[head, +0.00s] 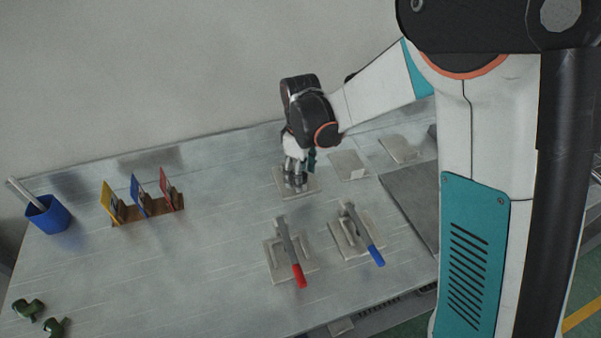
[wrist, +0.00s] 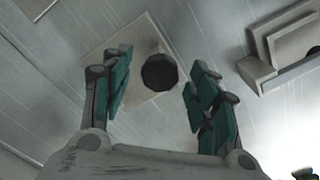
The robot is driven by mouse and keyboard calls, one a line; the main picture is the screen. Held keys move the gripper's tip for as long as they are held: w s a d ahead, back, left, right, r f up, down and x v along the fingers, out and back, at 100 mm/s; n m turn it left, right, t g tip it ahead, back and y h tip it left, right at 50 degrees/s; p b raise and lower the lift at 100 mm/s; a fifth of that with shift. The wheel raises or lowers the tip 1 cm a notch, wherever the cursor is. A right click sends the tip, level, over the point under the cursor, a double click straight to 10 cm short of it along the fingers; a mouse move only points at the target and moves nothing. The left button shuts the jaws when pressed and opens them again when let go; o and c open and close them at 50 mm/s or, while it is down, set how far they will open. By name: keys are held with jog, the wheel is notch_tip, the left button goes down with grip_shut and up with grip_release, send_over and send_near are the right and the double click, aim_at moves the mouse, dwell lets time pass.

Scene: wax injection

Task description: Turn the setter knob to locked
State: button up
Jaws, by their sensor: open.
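A dark round knob (wrist: 159,72) sits on a pale square plate (wrist: 103,47) in the wrist view. I take it to be the setter knob, though no label shows. My gripper (wrist: 155,92) is open, with a teal-padded finger on either side of the knob and clear gaps between. In the head view my gripper (head: 296,180) points down over the same plate (head: 310,193) at the back middle of the bench. There the fingers largely hide the knob. No mark showing the knob's setting is readable.
A red-handled lever (head: 299,276) and a blue-handled lever (head: 375,255) stand on plates in front of my gripper. Two flat plates (head: 349,165) (head: 400,149) lie to its right. A card rack (head: 148,210), blue cup (head: 48,215) and green parts (head: 29,309) are at left.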

jog(key=shift+c, duration=0.6)
jog(key=c, duration=1)
jog(key=shift+o, duration=0.2)
jog(key=shift+m, duration=0.3)
jog(key=m, duration=0.8)
jog(key=shift+m, duration=0.4)
jog(key=m, duration=0.4)
jog(key=shift+m, duration=2.2)
